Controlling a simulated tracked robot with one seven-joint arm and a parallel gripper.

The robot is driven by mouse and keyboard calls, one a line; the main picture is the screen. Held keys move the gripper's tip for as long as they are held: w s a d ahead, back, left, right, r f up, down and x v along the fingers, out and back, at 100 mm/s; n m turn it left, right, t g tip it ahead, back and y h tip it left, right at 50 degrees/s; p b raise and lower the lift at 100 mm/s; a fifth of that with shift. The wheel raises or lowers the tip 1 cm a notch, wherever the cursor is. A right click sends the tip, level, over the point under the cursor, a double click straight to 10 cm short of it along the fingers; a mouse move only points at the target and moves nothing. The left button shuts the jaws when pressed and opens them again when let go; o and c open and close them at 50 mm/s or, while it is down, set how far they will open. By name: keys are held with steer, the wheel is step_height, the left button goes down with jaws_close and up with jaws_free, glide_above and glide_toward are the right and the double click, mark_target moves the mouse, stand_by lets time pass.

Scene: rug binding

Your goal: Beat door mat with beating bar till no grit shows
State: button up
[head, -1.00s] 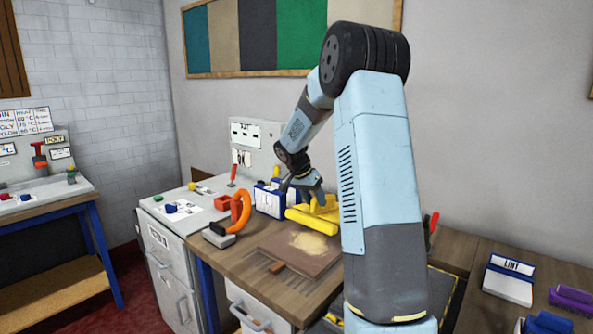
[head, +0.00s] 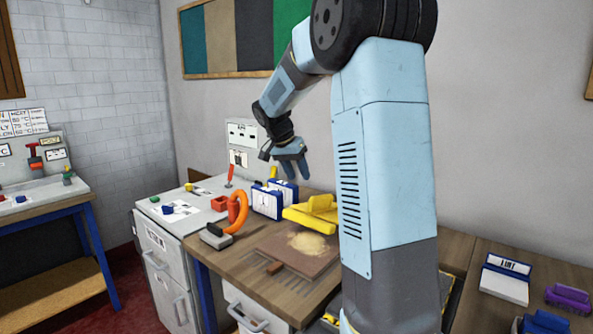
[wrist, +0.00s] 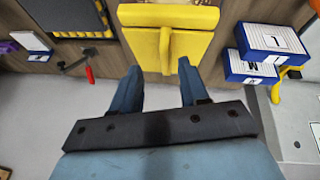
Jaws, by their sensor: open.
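The brown door mat (head: 285,256) lies flat on the wooden bench, with a pale patch of grit (head: 308,243) showing on its upper part. A yellow bar with a raised grip (head: 310,214), which looks like the beating bar, rests on the bench behind the mat. It also shows in the wrist view (wrist: 168,45), beyond my fingertips. My gripper (head: 293,168) is open and empty, raised above the yellow bar and apart from it. Its two fingers also show in the wrist view (wrist: 158,78) with a clear gap between them.
Blue-and-white boxes (head: 267,201) stand left of the yellow bar. An orange curved-handled tool (head: 238,216) sits left of the mat. A white LINT box (head: 505,281) is at right.

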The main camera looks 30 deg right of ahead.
steer(key=shift+n, duration=0.6)
steer(key=shift+s+a+r, duration=0.5)
steer(key=shift+s+a, duration=0.05)
steer(key=shift+s, duration=0.3)
steer(key=shift+s+a+r, duration=0.45)
steer(key=shift+s+a, duration=0.1)
steer(key=shift+s, duration=0.25)
